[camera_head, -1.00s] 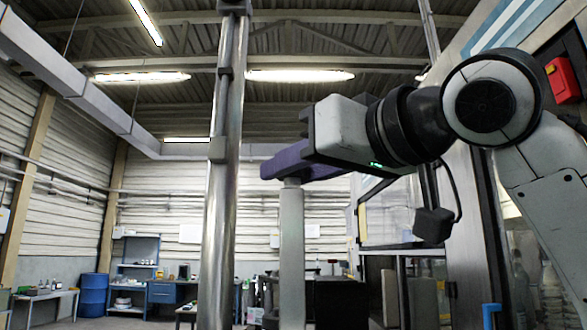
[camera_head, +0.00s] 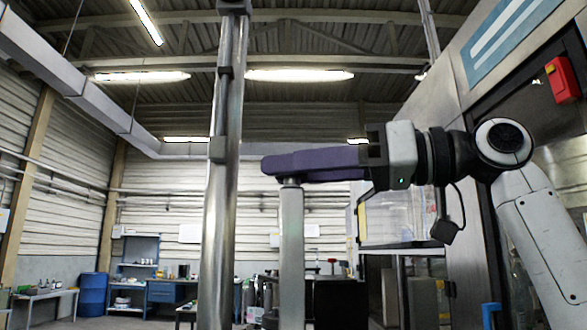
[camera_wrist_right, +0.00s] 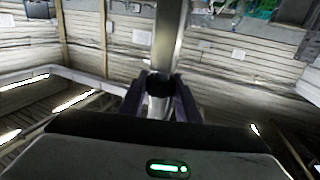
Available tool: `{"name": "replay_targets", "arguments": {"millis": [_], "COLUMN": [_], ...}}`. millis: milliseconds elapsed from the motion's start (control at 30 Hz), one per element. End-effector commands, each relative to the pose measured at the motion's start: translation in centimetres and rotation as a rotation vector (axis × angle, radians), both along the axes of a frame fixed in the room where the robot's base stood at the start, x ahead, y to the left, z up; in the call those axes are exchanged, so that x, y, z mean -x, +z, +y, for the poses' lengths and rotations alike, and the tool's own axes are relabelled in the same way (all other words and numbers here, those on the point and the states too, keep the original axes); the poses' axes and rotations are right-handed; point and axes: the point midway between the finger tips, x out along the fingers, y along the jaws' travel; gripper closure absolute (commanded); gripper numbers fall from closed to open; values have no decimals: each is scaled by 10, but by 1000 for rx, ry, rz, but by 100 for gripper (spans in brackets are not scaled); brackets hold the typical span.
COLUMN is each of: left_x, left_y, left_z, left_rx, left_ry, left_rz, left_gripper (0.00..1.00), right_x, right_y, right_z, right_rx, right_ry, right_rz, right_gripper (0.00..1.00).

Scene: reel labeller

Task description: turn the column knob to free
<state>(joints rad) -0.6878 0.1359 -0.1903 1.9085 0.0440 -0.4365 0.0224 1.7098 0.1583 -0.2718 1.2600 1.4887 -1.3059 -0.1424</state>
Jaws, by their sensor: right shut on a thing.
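The column knob (camera_wrist_right: 160,84) is a dark round piece between the two purple fingers of my right gripper in the right wrist view. My right gripper (camera_head: 277,166) is shut on it. In the head view the fingers reach in level from the right, over the top of a grey upright post (camera_head: 291,245). They hide most of the knob there. My left gripper is in neither view.
A tall shiny steel pole (camera_head: 219,190) stands just left of the fingertips. A machine cabinet with a red box (camera_head: 562,79) is at the right. A blue drum (camera_head: 94,294) and workbenches stand far back.

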Motion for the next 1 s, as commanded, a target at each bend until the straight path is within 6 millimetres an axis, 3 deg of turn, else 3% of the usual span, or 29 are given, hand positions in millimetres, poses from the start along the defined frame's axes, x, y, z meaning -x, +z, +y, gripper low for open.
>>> {"name": "replay_targets", "arguments": {"millis": [400, 1000], "left_x": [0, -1], "left_y": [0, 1], "left_z": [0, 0], "left_rx": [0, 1], "left_ry": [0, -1], "left_rz": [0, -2], "left_gripper": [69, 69], "right_x": [-1, -1], "right_y": [2, 1], "right_z": [0, 0], "right_rx": [-3, 0], "right_ry": [293, 435], "right_rz": [3, -1], "right_gripper": [92, 92]}}
